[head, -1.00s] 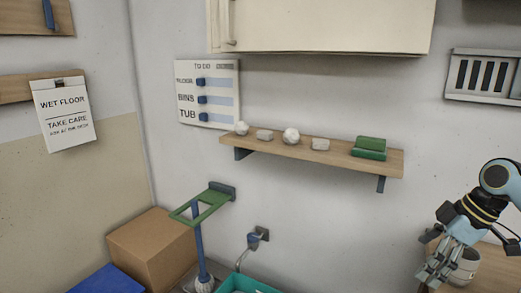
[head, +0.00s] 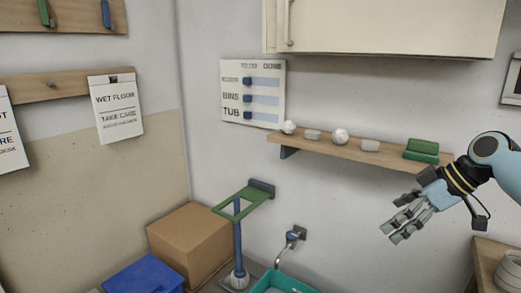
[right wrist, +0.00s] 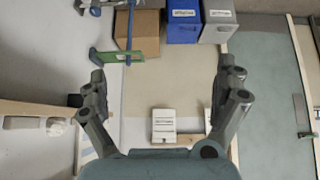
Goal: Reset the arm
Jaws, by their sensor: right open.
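My right gripper (head: 407,217) is in the right part of the head view, in front of the white wall and below the wooden shelf. Its fingers point down and left. In the right wrist view its two fingers (right wrist: 162,95) are spread wide with nothing between them. My left gripper is not in view.
The wooden shelf (head: 385,157) holds several small white items and a green block (head: 421,150). A green bracket (head: 243,203) holds a blue-handled brush (head: 238,250). A cardboard box (head: 190,243), a blue bin (head: 145,275) and a teal tub (head: 280,283) stand below. A white container (head: 509,270) is at lower right.

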